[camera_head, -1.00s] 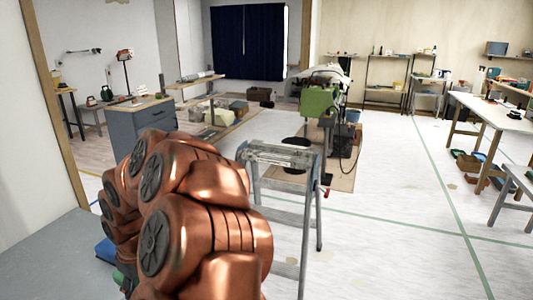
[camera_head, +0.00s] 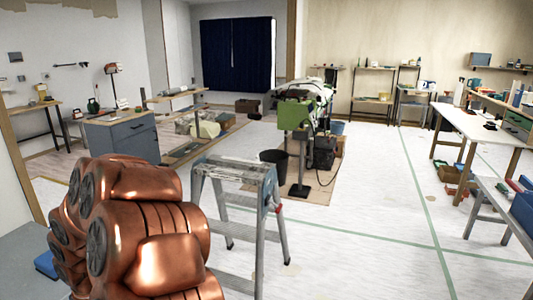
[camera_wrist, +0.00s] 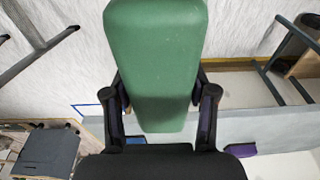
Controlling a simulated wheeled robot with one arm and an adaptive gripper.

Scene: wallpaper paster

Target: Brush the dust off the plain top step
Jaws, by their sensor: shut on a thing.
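A grey stepladder (camera_head: 226,215) stands open on the floor just right of my copper arm in the head view. Its flat top step (camera_head: 235,170) is pale and worn-looking; dust is too fine to make out clearly. My gripper (camera_wrist: 160,98) is hidden behind my arm in the head view. In the wrist view its two dark fingers are shut on a green block-like thing (camera_wrist: 157,50), which reaches away from the palm. Whether it is a brush is not clear, and no bristles show.
A green machine (camera_head: 294,115) on a stand and a dark bin (camera_head: 273,163) are behind the ladder. A white table (camera_head: 480,123) and a lower bench (camera_head: 505,195) stand at the right. Open floor (camera_head: 365,215) lies between ladder and tables.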

